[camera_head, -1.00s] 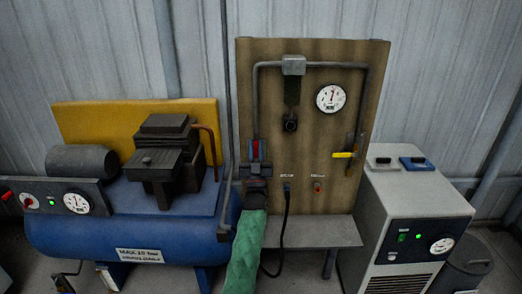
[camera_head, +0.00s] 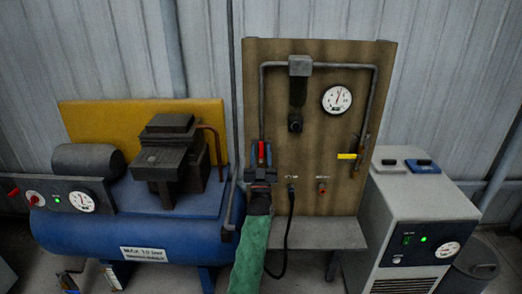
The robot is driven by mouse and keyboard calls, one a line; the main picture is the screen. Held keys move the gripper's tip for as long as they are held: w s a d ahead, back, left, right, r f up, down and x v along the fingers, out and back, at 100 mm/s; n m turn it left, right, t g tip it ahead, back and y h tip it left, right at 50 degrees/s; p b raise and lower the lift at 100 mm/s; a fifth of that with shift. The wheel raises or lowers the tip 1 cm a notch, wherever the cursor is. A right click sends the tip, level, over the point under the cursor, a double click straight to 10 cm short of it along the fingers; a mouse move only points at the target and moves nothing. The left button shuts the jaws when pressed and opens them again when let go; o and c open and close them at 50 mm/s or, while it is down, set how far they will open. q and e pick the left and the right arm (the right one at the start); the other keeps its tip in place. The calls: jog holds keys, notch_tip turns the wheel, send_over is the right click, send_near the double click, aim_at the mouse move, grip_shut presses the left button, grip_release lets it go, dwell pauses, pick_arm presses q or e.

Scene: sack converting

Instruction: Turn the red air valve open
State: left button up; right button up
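The red air valve (camera_head: 261,148) sits low on the left vertical pipe of the brown panel (camera_head: 330,200). Its narrow red handle looks upright along the pipe. My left gripper (camera_head: 261,172), dark at the end of a green-sleeved arm, is right at the valve, its tips just below or around the red handle. The gripper hides the valve's lower part, and I cannot tell whether the fingers touch the handle or how far apart they are. My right gripper is not in view.
A blue compressor tank (camera_head: 100,232) stands on the left and a grey dryer cabinet (camera_head: 415,215) on the right. The panel carries a gauge (camera_head: 337,99) and a yellow-handled valve (camera_head: 347,156). A black hose (camera_head: 289,230) hangs beside my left arm.

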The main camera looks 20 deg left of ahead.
pick_arm(q)
jog(key=v, duration=0.6)
jog(key=shift+b, duration=0.3)
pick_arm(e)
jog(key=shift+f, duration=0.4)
pick_arm(q)
jog(key=shift+s, duration=0.1)
